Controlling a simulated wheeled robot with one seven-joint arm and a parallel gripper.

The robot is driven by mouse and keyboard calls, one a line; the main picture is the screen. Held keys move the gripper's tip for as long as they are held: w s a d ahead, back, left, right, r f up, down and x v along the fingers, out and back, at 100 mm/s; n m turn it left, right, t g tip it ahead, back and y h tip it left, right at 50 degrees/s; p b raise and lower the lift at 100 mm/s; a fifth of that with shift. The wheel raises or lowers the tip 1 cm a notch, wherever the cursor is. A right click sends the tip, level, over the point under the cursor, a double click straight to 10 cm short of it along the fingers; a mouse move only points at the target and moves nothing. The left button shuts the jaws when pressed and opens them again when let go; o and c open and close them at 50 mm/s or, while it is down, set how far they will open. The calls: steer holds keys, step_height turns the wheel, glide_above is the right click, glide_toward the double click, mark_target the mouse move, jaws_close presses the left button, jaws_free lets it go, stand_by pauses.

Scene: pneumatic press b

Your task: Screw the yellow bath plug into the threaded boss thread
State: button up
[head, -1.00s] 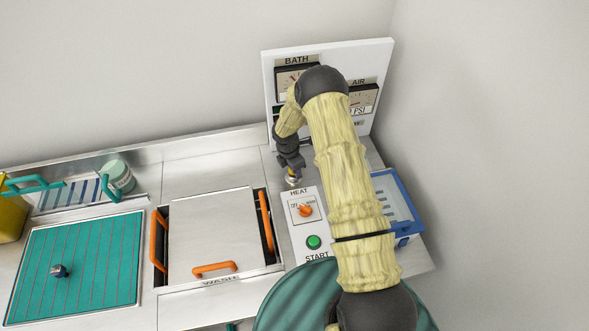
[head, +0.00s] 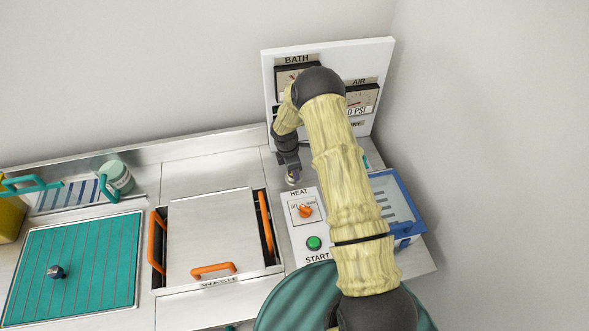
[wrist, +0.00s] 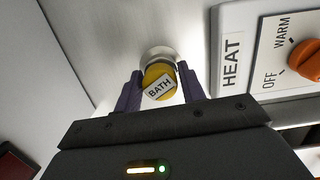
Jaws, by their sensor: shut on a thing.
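The yellow bath plug (wrist: 159,83), with a white BATH label, sits between the two purple fingers of my gripper (wrist: 160,92) in the wrist view. The gripper is shut on it. Just beyond the plug is the pale round threaded boss (wrist: 157,54) on the metal counter; the plug overlaps it in the picture. I cannot tell how deep the plug sits in the thread. In the head view my gripper (head: 292,178) is at the boss, behind the heat panel, and the plug is mostly hidden.
The heat panel (head: 302,228) with its orange knob (wrist: 306,60) is close beside the gripper. The gauge board (head: 330,46) stands behind. A lidded wash bath (head: 212,235) with orange handles is left, a blue-framed tray (head: 408,228) right. Bare counter (head: 210,160) lies left of the gripper.

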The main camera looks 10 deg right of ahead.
steer(key=shift+f+m+b, duration=0.1)
steer(key=shift+m+b, duration=0.2)
steer(key=shift+m, duration=0.6)
steer(key=shift+m+b, duration=0.3)
steer(key=shift+m, duration=0.5)
steer(key=o, duration=0.4)
steer(key=shift+c, duration=0.2)
steer(key=shift+n, duration=0.9)
